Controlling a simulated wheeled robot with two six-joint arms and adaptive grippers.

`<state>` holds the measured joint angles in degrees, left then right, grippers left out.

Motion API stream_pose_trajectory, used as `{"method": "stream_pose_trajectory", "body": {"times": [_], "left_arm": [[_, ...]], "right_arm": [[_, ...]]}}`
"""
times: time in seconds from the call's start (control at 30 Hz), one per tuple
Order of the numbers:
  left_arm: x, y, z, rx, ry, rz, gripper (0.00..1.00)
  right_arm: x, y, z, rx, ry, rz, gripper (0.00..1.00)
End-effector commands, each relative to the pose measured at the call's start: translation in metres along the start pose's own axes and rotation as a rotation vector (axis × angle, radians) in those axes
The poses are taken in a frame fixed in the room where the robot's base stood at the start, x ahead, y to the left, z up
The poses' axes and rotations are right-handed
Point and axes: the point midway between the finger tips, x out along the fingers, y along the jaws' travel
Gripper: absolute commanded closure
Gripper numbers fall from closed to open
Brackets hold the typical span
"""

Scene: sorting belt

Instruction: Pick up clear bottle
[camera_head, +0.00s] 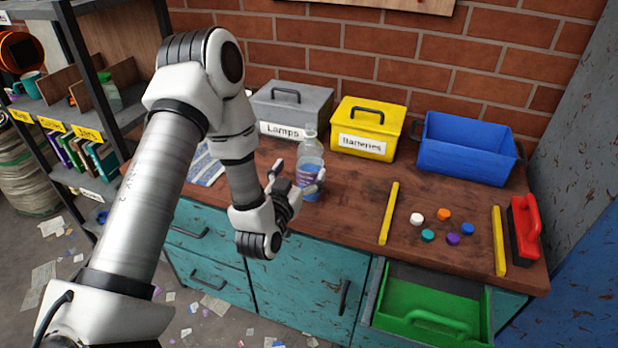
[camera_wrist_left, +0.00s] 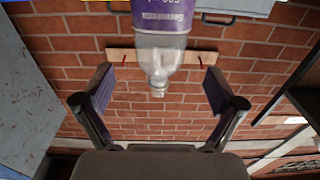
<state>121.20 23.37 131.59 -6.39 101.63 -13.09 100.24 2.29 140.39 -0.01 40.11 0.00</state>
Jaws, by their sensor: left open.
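The clear bottle (camera_head: 310,154) stands upright on the wooden counter, in front of the grey and yellow boxes. It has a purple label and a clear neck. My left gripper (camera_head: 298,178) is open at the bottle's near side, with its fingers spread about it. In the left wrist view the bottle (camera_wrist_left: 160,50) shows upside down, with its cap end low in the picture. The open fingers of the left gripper (camera_wrist_left: 158,80) stand to either side of it, with gaps visible. My right gripper is not in view.
Behind the bottle stand a grey Lamps box (camera_head: 289,108) and a yellow Batteries box (camera_head: 368,128); a blue bin (camera_head: 466,149) is farther right. Several coloured caps (camera_head: 444,214) lie between yellow bars (camera_head: 389,213).

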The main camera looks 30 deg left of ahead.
Motion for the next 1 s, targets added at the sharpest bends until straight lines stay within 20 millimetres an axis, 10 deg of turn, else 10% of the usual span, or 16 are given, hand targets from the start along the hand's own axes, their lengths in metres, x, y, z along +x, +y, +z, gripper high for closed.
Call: {"method": "stream_pose_trajectory", "body": {"times": [0.4,0.63,0.9,1.0], "left_arm": [[0.064,-0.001,0.000,0.002,-0.005,0.003,0.06],[0.068,-0.001,0.002,0.001,-0.008,0.004,0.06],[0.068,-0.001,0.002,0.001,-0.008,0.004,0.98],[0.068,-0.001,0.001,0.001,-0.007,0.004,1.00]], "right_arm": [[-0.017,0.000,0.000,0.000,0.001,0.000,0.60],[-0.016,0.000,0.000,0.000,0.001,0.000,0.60],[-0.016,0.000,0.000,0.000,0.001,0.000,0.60],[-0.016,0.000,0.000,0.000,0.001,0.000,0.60]]}}
